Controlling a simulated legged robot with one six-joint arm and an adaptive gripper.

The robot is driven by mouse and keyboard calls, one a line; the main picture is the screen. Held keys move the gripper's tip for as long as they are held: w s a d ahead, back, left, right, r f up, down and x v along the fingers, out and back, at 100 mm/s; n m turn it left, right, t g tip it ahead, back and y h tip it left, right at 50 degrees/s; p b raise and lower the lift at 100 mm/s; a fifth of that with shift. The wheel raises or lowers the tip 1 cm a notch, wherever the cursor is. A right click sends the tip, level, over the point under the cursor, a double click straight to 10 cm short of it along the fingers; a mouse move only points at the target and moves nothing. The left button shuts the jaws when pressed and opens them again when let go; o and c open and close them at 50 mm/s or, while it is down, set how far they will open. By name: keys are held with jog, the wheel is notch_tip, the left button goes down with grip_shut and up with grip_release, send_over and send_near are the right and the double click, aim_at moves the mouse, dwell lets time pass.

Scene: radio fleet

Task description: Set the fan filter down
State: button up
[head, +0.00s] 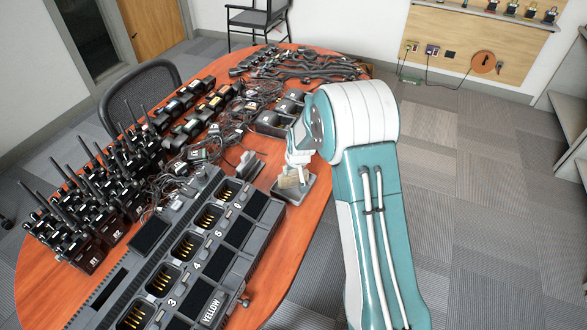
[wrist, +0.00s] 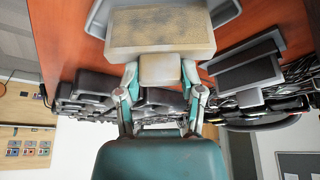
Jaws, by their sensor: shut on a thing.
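The fan filter (head: 290,179) is a small tan block low at the right edge of the orange table, just under my gripper (head: 298,158). In the wrist view the fan filter (wrist: 160,30) is a speckled tan slab with a smaller tan block at its near side. My gripper (wrist: 162,85) is shut on that smaller block, one finger on each side. A grey tray (head: 305,192) lies under the filter, and its grey rim shows on both sides of it in the wrist view. I cannot tell whether the filter touches the tray.
A long grey charger (head: 175,260) with numbered slots fills the table's near part. Several black radios (head: 85,210) stand at the left. Cables, dark pods and a small grey cradle (head: 248,165) crowd the area beyond. Bare orange tabletop (head: 285,240) shows near the right edge.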

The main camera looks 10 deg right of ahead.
jog(key=o, duration=1.1)
jog(key=shift+f, duration=0.1)
jog(key=shift+o, duration=0.2)
jog(key=s+f+v, duration=0.1)
jog(key=s+v, duration=0.2)
jog(key=v, duration=1.1)
jog(key=s+f+v, duration=0.2)
jog(key=s+v, duration=0.1)
jog(key=v, duration=1.2)
jog(key=s+r, duration=0.2)
jog(key=s, duration=0.7)
jog(key=s+r+t, duration=0.1)
jog(key=s+r, duration=0.1)
jog(key=s, duration=0.8)
jog(key=shift+s+a+r+m, duration=0.15)
jog(key=shift+s+a+m, duration=0.05)
jog(key=shift+a+m, duration=0.1)
